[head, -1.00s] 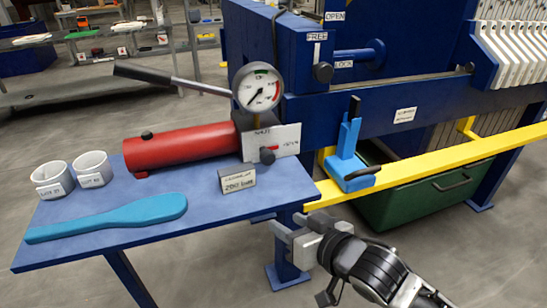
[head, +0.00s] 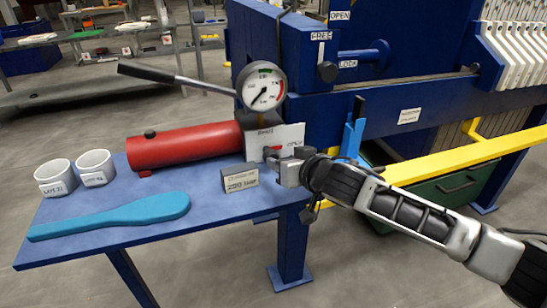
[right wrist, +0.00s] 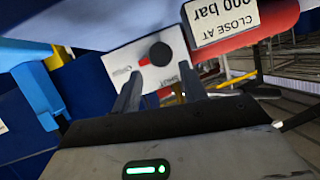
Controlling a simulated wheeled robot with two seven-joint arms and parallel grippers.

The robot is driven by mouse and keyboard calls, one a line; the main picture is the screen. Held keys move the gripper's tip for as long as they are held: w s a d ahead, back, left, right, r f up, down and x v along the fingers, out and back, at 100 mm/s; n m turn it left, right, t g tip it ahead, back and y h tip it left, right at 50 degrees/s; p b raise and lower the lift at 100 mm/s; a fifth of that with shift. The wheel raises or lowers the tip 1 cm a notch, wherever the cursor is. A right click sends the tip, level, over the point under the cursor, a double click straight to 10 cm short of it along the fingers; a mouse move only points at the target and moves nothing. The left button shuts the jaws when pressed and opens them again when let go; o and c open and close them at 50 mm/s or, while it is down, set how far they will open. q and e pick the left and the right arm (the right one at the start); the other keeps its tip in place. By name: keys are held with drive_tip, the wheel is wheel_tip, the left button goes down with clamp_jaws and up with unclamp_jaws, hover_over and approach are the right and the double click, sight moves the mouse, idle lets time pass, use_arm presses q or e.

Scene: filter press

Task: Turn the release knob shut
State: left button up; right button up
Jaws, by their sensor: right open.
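The release knob (right wrist: 161,54) is a round black knob with a red pointer, on a white plate (head: 291,134) at the end of the red pump (head: 185,146). In the right wrist view the pointer lies left of the knob, towards the small lettering and away from the SHUT label (right wrist: 186,76). My right gripper (head: 271,160) is in front of the plate and covers the knob in the head view. Its fingers are open and point at the knob (right wrist: 160,70), with the knob between and beyond their tips. I cannot tell whether they touch it. My left gripper is out of view.
A pressure gauge (head: 262,86) stands above the plate, and the pump handle (head: 175,76) sticks out left. A small sign block (head: 240,178), a teal paddle (head: 115,215) and two white cups (head: 95,167) are on the blue table. A blue bracket (head: 352,135) stands to the right.

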sight(273, 154)
drive_tip(key=shift+x, duration=3.1)
drive_tip(key=c, duration=0.7)
